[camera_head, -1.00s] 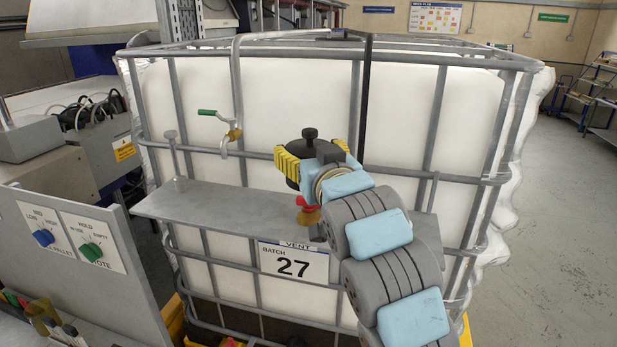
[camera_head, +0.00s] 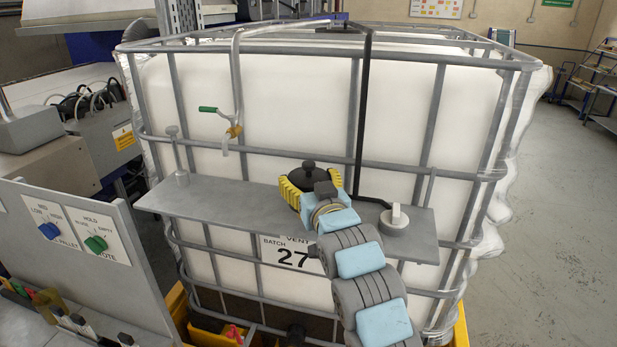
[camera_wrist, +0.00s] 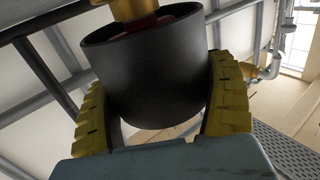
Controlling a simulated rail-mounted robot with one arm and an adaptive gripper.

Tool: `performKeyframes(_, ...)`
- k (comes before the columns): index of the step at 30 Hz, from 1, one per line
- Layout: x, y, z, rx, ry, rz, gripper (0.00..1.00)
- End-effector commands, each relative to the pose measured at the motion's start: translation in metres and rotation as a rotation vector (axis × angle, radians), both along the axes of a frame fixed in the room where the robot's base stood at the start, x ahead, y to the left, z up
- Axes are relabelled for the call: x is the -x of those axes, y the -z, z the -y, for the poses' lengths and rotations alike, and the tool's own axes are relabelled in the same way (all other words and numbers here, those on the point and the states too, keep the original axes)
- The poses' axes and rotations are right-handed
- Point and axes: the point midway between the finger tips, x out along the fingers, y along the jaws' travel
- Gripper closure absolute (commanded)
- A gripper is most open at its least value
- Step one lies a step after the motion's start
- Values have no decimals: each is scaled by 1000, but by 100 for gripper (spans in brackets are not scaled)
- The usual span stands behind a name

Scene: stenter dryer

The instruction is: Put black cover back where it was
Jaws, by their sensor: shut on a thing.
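The black cover (camera_head: 310,176) is a short black cylinder with a knob on top, over the middle of the grey shelf (camera_head: 235,195) on the caged white tank. My gripper (camera_head: 313,185) has its yellow fingers shut on the cover's sides. In the wrist view the cover (camera_wrist: 150,75) fills the space between the fingers. A brass fitting (camera_wrist: 130,8) with a red part (camera_wrist: 140,24) shows at the cover's open rim, with the red part seeming to enter it. In the head view the fitting is hidden. I cannot tell how fully the cover sits on it.
A brass tap with green handle (camera_head: 210,109) hangs on a pipe to the left. A metal post (camera_head: 178,158) stands on the shelf's left end. A round pale fitting (camera_head: 394,217) with a black pipe stands at right. A control panel (camera_head: 70,235) is at lower left.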

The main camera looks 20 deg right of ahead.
Motion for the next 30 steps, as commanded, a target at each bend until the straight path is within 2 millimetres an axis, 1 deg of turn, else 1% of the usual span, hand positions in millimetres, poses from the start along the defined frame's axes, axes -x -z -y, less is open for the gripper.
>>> performKeyframes(7, 0, 0, 0, 0, 0, 2, 52)
performKeyframes(21, 0, 12, 0, 0, 0, 2, 52)
performKeyframes(25, 0, 12, 0, 0, 0, 2, 52)
performKeyframes(26, 0, 12, 0, 0, 0, 2, 11)
performKeyframes(27, 0, 12, 0, 0, 0, 2, 0)
performKeyframes(30, 0, 11, 0, 0, 0, 2, 0)
